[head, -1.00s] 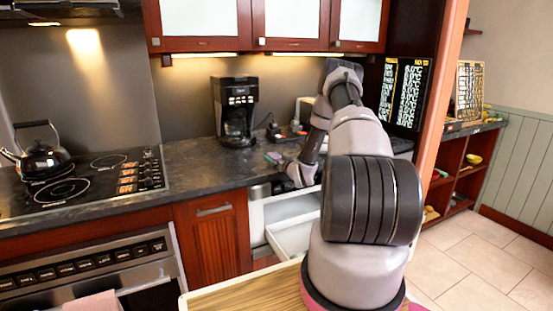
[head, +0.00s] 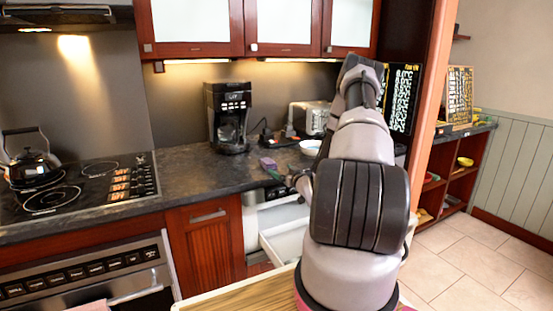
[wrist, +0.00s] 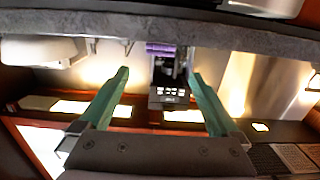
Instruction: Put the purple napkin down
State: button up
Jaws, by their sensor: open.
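The purple napkin (head: 268,163) lies on the dark countertop near its front edge, in front of the coffee maker. It also shows in the wrist view (wrist: 160,48), which looks upside down, just past the counter edge. My gripper (head: 281,178) is close to the counter's front edge, near the napkin. In the wrist view my gripper (wrist: 158,75) has its two green fingers wide apart with nothing between them. The napkin appears beyond the fingertips, apart from them.
The drawer (head: 285,243) below the counter is pulled open under my arm. A black coffee maker (head: 229,118), a toaster (head: 311,118) and a white bowl (head: 310,147) stand on the counter (head: 190,170). A kettle (head: 30,168) sits on the stove at left.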

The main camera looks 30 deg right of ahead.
jog(key=s+a+r+m+g+h, duration=0.1)
jog(key=s+a+r+g, duration=0.1)
jog(key=r, duration=0.7)
jog(key=s+a+r+g, duration=0.1)
jog(key=a+r+g, duration=0.15)
jog(key=r, duration=0.55)
jog(key=s+a+r+m+g+h, duration=0.1)
jog(key=s+a+r+g, duration=0.15)
jog(key=r, duration=0.65)
jog(key=s+a+r+m+g+y, duration=0.1)
jog(key=s+a+r, duration=0.2)
jog(key=s, duration=0.7)
jog(key=s+a+r+g+y, duration=0.1)
jog(key=s+a+r, duration=0.3)
jog(key=s+a, duration=0.3)
jog(key=s+a+r+m+g+y, duration=0.1)
jog(key=s+a+r, duration=0.2)
jog(key=s, duration=1)
jog(key=shift+s+a+r+m+y, duration=0.3)
jog(key=shift+s+a+r, duration=0.05)
jog(key=shift+a, duration=0.8)
jog(key=shift+o, duration=0.2)
jog(key=shift+w, duration=0.1)
